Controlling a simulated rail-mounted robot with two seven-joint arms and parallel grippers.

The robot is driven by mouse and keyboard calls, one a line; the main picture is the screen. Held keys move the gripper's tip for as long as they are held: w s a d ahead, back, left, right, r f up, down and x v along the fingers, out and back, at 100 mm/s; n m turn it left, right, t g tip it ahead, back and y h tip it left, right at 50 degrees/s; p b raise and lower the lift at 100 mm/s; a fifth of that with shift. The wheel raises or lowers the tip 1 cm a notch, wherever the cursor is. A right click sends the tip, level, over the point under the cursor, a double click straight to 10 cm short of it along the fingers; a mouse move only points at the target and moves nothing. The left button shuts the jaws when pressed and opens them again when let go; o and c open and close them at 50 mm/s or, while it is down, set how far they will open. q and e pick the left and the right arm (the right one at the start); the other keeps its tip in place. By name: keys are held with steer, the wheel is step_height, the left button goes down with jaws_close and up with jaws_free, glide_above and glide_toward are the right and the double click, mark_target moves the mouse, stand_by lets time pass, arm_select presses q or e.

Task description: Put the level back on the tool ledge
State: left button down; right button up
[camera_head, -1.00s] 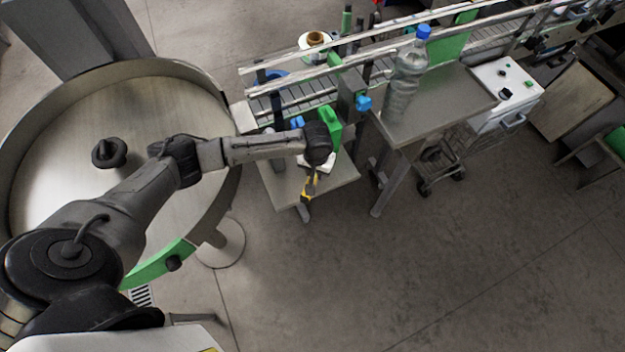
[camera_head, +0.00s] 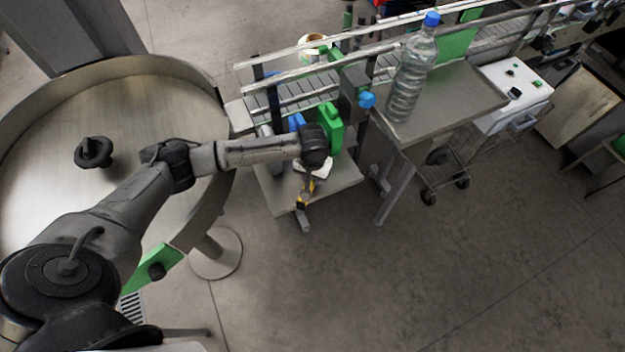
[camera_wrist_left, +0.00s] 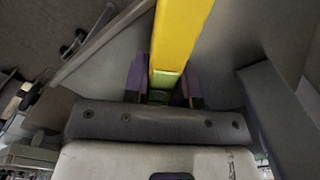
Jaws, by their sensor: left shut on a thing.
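My left gripper (camera_head: 308,183) is shut on the yellow level (camera_wrist_left: 180,35). In the left wrist view the level stands out between the two fingers toward the top of the picture. In the head view only a small yellow and dark part of it (camera_head: 304,196) shows below my wrist, over the front of a small grey ledge (camera_head: 345,176). I cannot tell whether the level touches this ledge, or for sure that this is the tool ledge. My right gripper is not in view.
A clear bottle (camera_head: 408,85) stands on the grey table to the right. A conveyor (camera_head: 300,92) runs behind. A large round metal table (camera_head: 130,110) is at left.

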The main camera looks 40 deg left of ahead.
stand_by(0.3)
arm_select(q)
steer(key=c, duration=1)
jaws_free()
steer(key=shift+c, duration=0.2)
steer(key=shift+o, duration=0.6)
step_height(320, 180, up, 12)
steer(key=shift+w, duration=0.2)
